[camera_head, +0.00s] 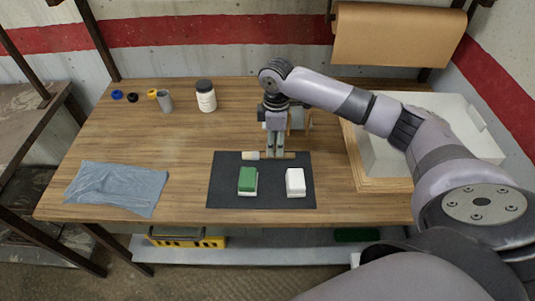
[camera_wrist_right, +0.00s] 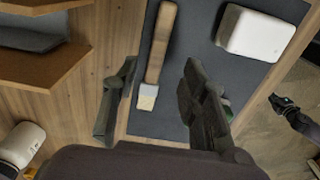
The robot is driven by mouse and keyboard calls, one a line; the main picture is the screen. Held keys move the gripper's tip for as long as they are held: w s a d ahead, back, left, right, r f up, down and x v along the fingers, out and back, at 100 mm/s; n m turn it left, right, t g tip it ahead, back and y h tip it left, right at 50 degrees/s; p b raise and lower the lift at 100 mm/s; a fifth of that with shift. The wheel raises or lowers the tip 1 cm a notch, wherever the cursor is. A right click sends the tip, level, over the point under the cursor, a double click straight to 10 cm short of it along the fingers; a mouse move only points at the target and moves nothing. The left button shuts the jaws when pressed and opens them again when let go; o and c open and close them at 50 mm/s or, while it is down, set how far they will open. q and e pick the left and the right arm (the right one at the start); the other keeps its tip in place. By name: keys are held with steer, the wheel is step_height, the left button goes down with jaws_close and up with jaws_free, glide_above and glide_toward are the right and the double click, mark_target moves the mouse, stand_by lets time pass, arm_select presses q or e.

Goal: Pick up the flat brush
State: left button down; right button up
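The flat brush lies on the dark mat (camera_head: 222,185), near its back edge. In the head view the pale end (camera_head: 250,155) shows left of my right gripper (camera_head: 275,154), which hides part of the handle. My right gripper points down over the brush. In the right wrist view its fingers (camera_wrist_right: 160,72) are apart, one on each side of the brush, with nothing between them clearly gripped. My left gripper is not in the head view.
On the mat lie a green-topped block (camera_head: 248,180) and a white block (camera_head: 295,181). A wooden stand (camera_head: 301,121) is behind my gripper. A white bin (camera_head: 376,150) stands right. A white jar (camera_head: 206,97) and grey cloth (camera_head: 117,187) are left; bare wood lies between.

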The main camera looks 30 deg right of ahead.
mark_target(275, 154)
steer(key=f, duration=0.3)
steer(key=f+p, duration=0.1)
steer(key=shift+w+d+f, duration=0.1)
steer(key=shift+d+f, duration=0.2)
jaws_close()
